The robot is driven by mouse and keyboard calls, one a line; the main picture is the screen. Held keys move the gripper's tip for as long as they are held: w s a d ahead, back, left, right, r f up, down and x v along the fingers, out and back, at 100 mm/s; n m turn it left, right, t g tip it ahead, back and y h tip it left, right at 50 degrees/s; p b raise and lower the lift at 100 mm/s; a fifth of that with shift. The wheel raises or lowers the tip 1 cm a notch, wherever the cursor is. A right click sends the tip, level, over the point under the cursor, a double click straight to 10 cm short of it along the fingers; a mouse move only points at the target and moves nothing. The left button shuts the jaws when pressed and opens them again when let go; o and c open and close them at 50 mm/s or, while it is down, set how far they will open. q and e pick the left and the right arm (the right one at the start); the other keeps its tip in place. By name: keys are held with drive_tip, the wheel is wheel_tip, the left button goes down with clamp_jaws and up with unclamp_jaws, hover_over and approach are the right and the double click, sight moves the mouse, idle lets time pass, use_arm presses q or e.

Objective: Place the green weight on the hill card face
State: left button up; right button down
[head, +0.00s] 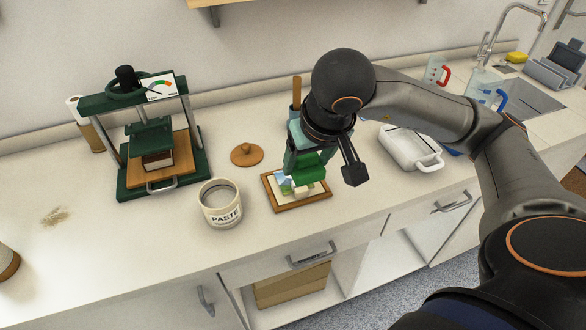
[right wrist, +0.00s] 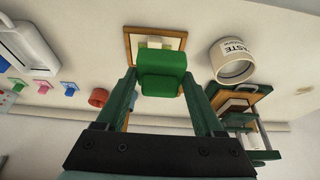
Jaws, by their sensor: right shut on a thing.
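My right gripper (head: 306,160) is shut on the green weight (head: 312,172), a block with rounded edges. It holds the weight over the wooden-framed hill card (head: 271,193), which lies on the counter. The card shows blue and green patches, partly hidden by the weight and fingers. In the right wrist view the green weight (right wrist: 161,72) sits between the two green fingers, with the frame (right wrist: 129,45) behind it. A small cream piece (head: 301,191) shows at the card, just below the weight. I cannot tell whether the weight touches the card. My left gripper is not in view.
A paste pot (head: 221,205) stands just left of the frame, with a round wooden lid (head: 246,154) behind. A green press (head: 151,135) stands further left. A white tray (head: 408,148) lies to the right. The counter's front edge runs close below the frame.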

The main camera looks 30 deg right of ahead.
drive_tip(key=w+d+f, duration=0.1)
drive_tip(key=w+f, duration=0.1)
drive_tip(key=w, duration=0.1)
drive_tip(key=w+d+f, duration=0.1)
drive_tip(key=w+f, duration=0.2)
drive_tip(key=w+d+f, duration=0.1)
drive_tip(key=w+f, duration=0.1)
drive_tip(key=w, duration=0.1)
drive_tip(key=shift+w+d+f+p, duration=0.25)
drive_tip(key=shift+w+f+p, duration=0.05)
drive_tip(key=shift+w+f, duration=0.2)
drive_tip(key=shift+f, duration=0.05)
drive_tip(key=shift+w+d+f, duration=0.1)
drive_tip(key=shift+w+f, duration=0.1)
drive_tip(key=shift+f, duration=1.5)
drive_tip(key=shift+f, duration=0.2)
unclamp_jaws()
